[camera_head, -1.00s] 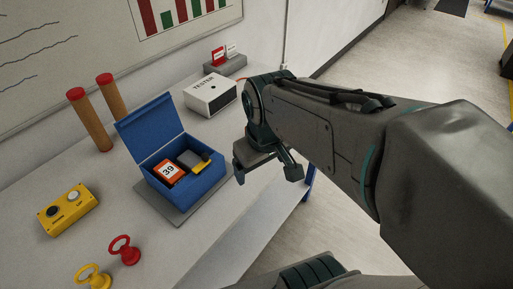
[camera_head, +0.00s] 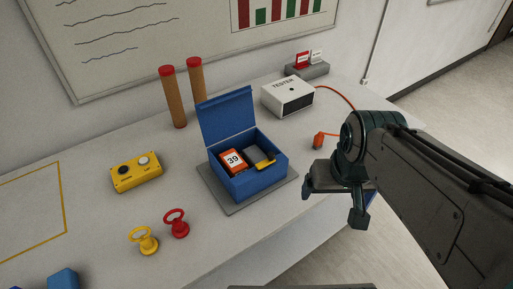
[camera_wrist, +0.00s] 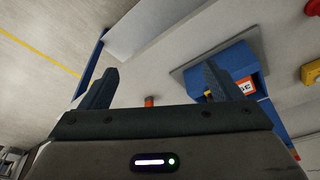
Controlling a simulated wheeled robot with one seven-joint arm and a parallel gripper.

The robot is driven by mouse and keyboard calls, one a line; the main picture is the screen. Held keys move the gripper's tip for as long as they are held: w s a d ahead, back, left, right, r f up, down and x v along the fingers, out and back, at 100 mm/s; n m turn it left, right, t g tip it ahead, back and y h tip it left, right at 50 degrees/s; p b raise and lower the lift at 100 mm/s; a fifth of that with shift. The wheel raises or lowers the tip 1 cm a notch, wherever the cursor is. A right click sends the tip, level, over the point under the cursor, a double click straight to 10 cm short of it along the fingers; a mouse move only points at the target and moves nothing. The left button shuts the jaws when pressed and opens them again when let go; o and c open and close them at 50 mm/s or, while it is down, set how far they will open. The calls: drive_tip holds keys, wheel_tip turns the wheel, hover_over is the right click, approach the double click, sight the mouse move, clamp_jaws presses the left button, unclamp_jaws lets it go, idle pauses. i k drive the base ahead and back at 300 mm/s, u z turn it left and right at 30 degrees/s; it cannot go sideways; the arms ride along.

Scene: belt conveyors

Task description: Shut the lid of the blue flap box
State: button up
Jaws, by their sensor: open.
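The blue flap box (camera_head: 262,183) sits on a grey mat (camera_head: 228,200) on the table, and its lid (camera_head: 228,118) stands up, open, along the back edge.
A white tester box (camera_head: 286,97) and an orange plug (camera_head: 319,141) on a cable are at the right. Two brown posts with red tops (camera_head: 174,100) stand behind the box.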

sight(223, 116)
drive_tip(key=u, duration=0.55)
drive_tip(key=k, duration=1.25)
drive_tip(key=u, duration=0.05)
drive_tip(key=i, duration=0.3)
drive_tip(key=z, duration=0.7)
drive_tip(key=i, duration=1.3)
drive_tip(key=u, duration=0.7)
